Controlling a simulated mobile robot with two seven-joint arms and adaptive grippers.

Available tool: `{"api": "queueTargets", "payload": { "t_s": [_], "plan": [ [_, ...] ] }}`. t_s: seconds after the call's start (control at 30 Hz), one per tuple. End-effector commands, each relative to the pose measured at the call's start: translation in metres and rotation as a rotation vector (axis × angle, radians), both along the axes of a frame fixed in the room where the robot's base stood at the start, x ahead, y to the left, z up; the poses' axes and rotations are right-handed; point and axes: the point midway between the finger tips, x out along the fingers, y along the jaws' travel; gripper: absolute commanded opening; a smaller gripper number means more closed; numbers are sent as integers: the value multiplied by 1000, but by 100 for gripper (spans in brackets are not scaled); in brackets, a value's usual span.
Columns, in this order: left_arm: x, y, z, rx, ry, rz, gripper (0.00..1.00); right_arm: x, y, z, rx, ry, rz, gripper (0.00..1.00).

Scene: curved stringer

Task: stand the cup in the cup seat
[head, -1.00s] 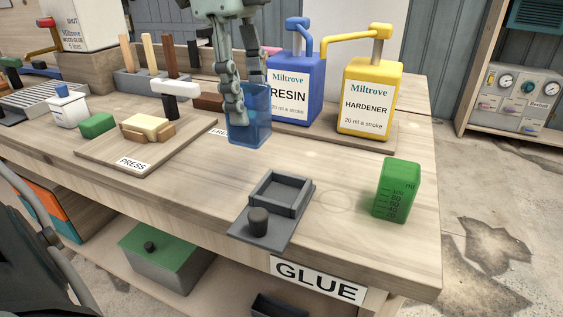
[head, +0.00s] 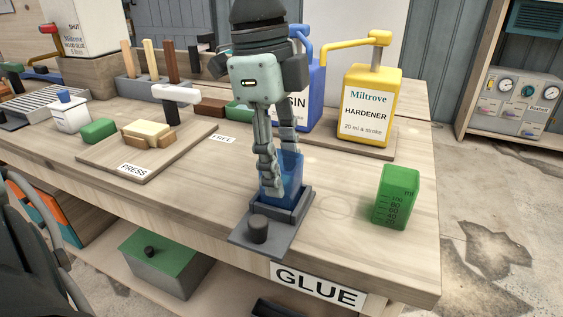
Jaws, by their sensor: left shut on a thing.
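The blue see-through cup (head: 292,178) is upright at the square grey cup seat (head: 290,217), inside or just above its raised rim. I cannot tell whether its base touches the seat floor. My left gripper (head: 278,180) comes down from above and is shut on the cup, with one finger on its near left side and the other behind it. The gripper hides part of the cup and the seat's back left. My right gripper is not in view.
A green measuring cup (head: 397,196) stands to the right on the bench. The blue resin bottle (head: 316,95) and yellow hardener bottle (head: 369,105) stand behind. A press board (head: 180,152) with blocks lies left. The bench's front edge is close to the seat.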

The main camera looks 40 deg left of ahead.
Motion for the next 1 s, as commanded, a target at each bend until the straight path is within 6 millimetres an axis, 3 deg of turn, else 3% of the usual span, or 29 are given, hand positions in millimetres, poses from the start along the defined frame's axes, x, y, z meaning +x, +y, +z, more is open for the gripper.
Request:
{"api": "queueTargets", "payload": {
  "t_s": [0.27, 0.3, 0.47, 0.87, 1.0],
  "plan": [
    [0, 0, -3, 1, 0, 0, 22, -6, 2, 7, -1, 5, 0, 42],
    [0, 0, -3, 1, 0, 0, 43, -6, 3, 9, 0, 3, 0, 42],
    [0, 0, -3, 0, 0, 0, 63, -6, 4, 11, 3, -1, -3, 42],
    [0, 0, 2, 0, 1, 0, 63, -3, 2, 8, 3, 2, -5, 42],
    [1, 3, 22, 2, -5, 3, 63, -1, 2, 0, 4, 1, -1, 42]
  ]
}}
